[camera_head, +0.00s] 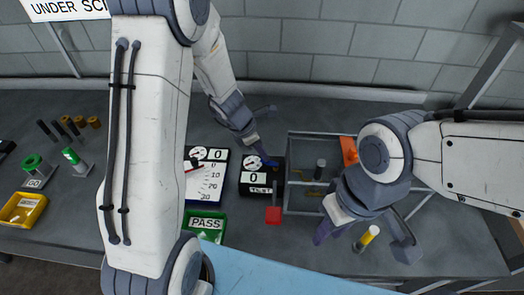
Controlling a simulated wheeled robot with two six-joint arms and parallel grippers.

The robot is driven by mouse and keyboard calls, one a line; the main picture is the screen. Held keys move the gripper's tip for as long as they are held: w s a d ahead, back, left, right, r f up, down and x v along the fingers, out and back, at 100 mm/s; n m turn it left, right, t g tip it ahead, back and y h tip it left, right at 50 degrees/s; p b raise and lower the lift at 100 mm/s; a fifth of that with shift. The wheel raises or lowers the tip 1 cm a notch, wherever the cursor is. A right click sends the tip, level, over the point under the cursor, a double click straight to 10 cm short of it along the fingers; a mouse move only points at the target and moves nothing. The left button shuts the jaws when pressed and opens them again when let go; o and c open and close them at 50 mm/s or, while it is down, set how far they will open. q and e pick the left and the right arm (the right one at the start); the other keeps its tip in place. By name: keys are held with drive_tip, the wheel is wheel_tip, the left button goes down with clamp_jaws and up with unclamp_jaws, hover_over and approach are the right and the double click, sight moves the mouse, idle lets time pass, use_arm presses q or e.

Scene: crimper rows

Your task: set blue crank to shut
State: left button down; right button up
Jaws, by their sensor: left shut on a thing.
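The blue crank (270,163) is a small blue piece at the top edge of a black test box (247,190). The box has a round gauge, a "0" readout and a white label. My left gripper (263,157) reaches down from above and is shut on the blue crank; its fingertips hide most of it, so I cannot tell the crank's angle. My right gripper (364,243) is open and empty at the right, with its fingers wide apart near a yellow-and-white cylinder (368,236) on the table.
A yellow bin (22,210) is far left.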

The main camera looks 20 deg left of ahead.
use_arm(q)
drive_tip(key=shift+w+r+m+g+p, duration=0.1)
drive_tip(key=shift+w+m+g+p, duration=0.2)
drive_tip(key=shift+m+p, duration=0.4)
drive_tip(key=m, duration=0.1)
drive_tip(key=w+m+g+p, duration=0.1)
drive_tip(key=shift+d+m+h, duration=0.15)
drive_tip(key=shift+m+h, duration=0.15)
drive_tip(key=shift+m, duration=0.1)
drive_tip(key=m+p, duration=0.1)
drive_tip(key=w+m+g+p, duration=0.1)
drive_tip(key=m, duration=0.1)
drive_tip(key=shift+w+d+m, duration=0.1)
drive_tip(key=shift+d+m, duration=0.2)
drive_tip(key=shift+d, duration=0.1)
drive_tip(key=m, duration=0.1)
drive_tip(key=m+g, duration=0.1)
drive_tip(key=shift+w+d+m, duration=0.3)
drive_tip(key=shift+w+d, duration=0.05)
drive_tip(key=shift+d, duration=0.05)
drive_tip(key=shift+w+d+m+g, duration=0.15)
drive_tip(key=shift+d+m+g, duration=0.2)
drive_tip(key=shift+m, duration=0.55)
drive_tip(key=shift+w+d+m+g, duration=0.2)
drive_tip(key=shift+m+g, duration=0.25)
drive_tip(key=shift+m, duration=0.45)
drive_tip(key=shift+d, duration=0.15)
